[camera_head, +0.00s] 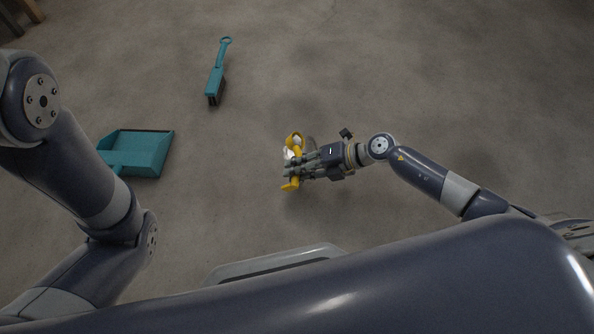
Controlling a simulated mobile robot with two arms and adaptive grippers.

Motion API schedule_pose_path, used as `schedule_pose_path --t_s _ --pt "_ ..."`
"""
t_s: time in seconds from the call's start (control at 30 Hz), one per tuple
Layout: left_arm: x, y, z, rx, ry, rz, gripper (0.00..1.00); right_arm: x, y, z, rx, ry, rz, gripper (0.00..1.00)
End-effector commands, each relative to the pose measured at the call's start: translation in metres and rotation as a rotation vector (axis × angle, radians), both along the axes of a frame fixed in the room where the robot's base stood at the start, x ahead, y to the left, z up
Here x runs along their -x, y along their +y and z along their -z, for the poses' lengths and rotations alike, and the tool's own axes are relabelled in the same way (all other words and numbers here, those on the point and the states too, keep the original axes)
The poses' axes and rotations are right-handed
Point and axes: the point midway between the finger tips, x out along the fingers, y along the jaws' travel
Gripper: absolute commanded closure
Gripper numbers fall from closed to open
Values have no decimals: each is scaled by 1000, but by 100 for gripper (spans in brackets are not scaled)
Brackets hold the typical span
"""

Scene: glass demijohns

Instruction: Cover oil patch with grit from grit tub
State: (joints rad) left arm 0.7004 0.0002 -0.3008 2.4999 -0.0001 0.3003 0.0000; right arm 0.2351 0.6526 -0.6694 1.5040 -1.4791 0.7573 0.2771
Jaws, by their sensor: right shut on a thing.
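I cannot make out a grit tub for sure. No clear oil patch shows; the dark areas on the floor around the gripper may be shadow. My left arm shows at the left, but its gripper is out of view.
A teal dustpan (147,150) lies on the floor at the left. A teal brush (216,80) with dark bristles lies above it. Brown wooden legs (30,10) stand at the top left corner. The concrete floor is clear at the top and right.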

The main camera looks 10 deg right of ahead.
Motion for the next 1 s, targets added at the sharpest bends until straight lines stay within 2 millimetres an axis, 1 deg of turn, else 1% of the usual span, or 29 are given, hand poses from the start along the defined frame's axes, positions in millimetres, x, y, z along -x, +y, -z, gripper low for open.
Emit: schedule_pose_path --t_s 0.03,0.73,0.87,1.0 --pt "-1 0 6 0 1 0 60 0 0 3 -9 -4 1 100" --pt "-1 0 49 0 3 -1 60 0 0 4 -144 -54 0 100" --pt "-1 0 56 0 2 -1 60 -1 1 6 -226 -78 5 100" --pt "-1 0 55 1 3 -1 60 -1 1 4 -329 -113 8 100"
